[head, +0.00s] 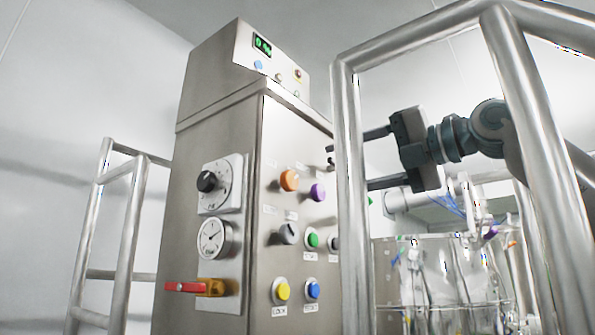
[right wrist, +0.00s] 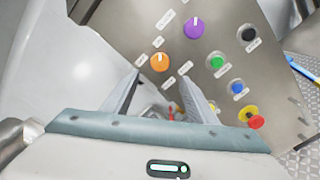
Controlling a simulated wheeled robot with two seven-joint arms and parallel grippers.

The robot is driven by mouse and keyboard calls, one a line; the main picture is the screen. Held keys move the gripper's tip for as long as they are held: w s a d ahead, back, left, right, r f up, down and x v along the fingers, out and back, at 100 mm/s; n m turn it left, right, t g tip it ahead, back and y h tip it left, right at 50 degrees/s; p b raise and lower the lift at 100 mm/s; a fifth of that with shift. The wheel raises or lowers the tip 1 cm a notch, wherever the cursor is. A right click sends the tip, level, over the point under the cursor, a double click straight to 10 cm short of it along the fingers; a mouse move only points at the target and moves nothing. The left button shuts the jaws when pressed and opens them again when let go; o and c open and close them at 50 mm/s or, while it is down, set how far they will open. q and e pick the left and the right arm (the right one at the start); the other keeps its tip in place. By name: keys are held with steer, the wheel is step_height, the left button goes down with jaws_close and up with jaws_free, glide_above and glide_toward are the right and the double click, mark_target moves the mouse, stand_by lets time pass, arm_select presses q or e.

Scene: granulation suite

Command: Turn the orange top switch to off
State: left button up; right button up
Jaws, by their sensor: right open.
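The orange switch (head: 289,180) is a round knob at the top left of the button panel on the steel cabinet's right face. In the right wrist view the orange switch (right wrist: 160,62) shows a pale pointer mark near its upper edge, with small white labels around it. My right gripper (head: 372,160) is open and empty, to the right of the panel in the head view, partly behind a steel rail post. In the right wrist view its two fingers (right wrist: 158,92) point toward the panel, apart from the orange switch, which lies just beyond them. My left gripper is not in view.
A purple knob (head: 318,192) sits right beside the orange one. Grey, green, yellow and blue controls are below. A steel rail frame (head: 350,200) stands between the head camera and my right arm. A red-handled valve (head: 186,287) juts from the cabinet's left face.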

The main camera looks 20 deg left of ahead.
mark_target(293, 180)
steer(key=p+x, duration=0.5)
steer(key=x, duration=0.5)
steer(key=shift+w+r, duration=0.1)
steer(key=shift+p+x, duration=0.55)
steer(key=shift+x, duration=0.3)
steer(key=shift+c, duration=0.7)
steer(key=c, duration=0.9)
